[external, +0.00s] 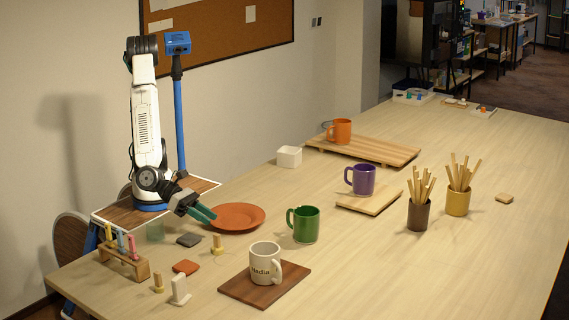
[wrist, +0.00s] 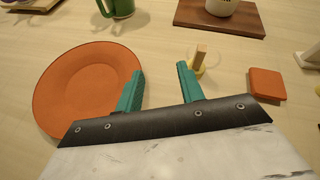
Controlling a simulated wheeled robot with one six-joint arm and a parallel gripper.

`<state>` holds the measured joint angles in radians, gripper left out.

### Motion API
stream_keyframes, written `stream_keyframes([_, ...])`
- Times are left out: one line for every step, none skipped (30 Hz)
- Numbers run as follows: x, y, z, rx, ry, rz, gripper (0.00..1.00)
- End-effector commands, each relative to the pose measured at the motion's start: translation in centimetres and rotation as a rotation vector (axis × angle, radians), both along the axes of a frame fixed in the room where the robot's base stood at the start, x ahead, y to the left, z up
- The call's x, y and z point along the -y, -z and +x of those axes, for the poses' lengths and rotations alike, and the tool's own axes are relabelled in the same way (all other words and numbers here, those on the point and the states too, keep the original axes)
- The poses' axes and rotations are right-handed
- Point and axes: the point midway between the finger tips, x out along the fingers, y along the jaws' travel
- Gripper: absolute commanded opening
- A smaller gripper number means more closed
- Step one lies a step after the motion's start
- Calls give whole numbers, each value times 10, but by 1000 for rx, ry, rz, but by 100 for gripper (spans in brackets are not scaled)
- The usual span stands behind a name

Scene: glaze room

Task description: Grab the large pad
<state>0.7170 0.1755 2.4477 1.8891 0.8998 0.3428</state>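Two flat square pads lie on the table in the external view: a dark grey pad (external: 189,240) and a rust-orange pad (external: 186,267) nearer the front. They look close in size; I cannot tell for sure which is larger. The orange pad also shows at the right in the wrist view (wrist: 267,83), right of my gripper. The grey pad does not show in the wrist view. My gripper (external: 205,213) has teal fingers and hangs above the table by the orange plate, beyond the grey pad. In the wrist view my gripper (wrist: 160,76) is open, with nothing between its fingers.
An orange plate (external: 237,216) lies beside my fingers. A wooden peg with a yellow base (external: 217,245), a white stand (external: 180,291) and a wooden rack of coloured tools (external: 124,262) are near the pads. Mugs on boards and stick-filled cups stand farther right. The right front table is clear.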

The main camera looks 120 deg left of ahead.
Motion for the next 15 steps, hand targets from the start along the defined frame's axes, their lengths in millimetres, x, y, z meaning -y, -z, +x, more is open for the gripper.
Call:
stream_keyframes([14,2,5,2,87,49,38])
stream_keyframes([21,1,7,5,135,73,38])
stream_keyframes([29,-2,10,12,190,102,38])
stream_keyframes([34,-4,11,17,226,120,38])
stream_keyframes([39,-5,12,20,256,138,38])
stream_keyframes([43,-6,12,21,287,156,38])
stream_keyframes([46,-6,13,22,305,167,38])
stream_keyframes([47,-5,14,21,319,178,38])
stream_keyframes([48,-3,16,17,327,189,38])
stream_keyframes([48,-2,19,15,328,192,38])
stream_keyframes([48,-1,22,15,327,193,38])
stream_keyframes([47,1,26,14,327,193,38])
stream_keyframes([47,2,29,14,327,193,38])
stream_keyframes([47,4,32,14,325,193,38])
stream_keyframes([47,5,37,14,324,191,38])
